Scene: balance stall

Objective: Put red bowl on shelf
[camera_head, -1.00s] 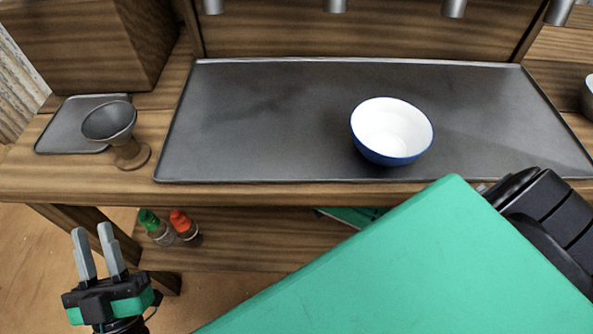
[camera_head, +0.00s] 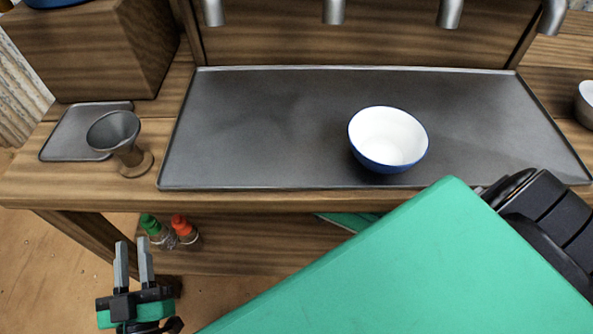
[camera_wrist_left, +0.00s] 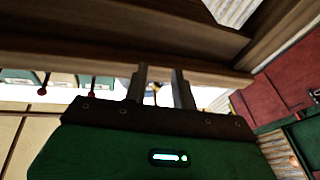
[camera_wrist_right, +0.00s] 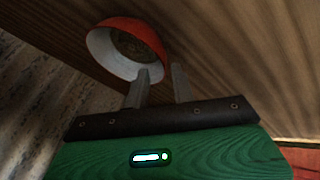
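The red bowl (camera_wrist_right: 150,32), white inside, shows in the right wrist view and is tilted there with its opening toward the lower left. My right gripper (camera_wrist_right: 160,70) is open, and its fingertips are at the bowl's lower rim. One finger overlaps the bowl's opening and the other is just outside the rim. I cannot tell whether they touch it. The head view shows neither the red bowl nor the right fingers. My left gripper (camera_head: 133,252) is open and empty in front of the counter at the lower left; its fingers also show in the left wrist view (camera_wrist_left: 160,78).
A blue bowl with a white inside (camera_head: 388,140) stands on the grey counter tray (camera_head: 260,130). A grey cup on a wooden foot (camera_head: 118,140) is at the left. Bottles (camera_head: 182,229) stand on the lower shelf (camera_head: 265,245). Metal spouts (camera_head: 334,12) hang above the tray.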

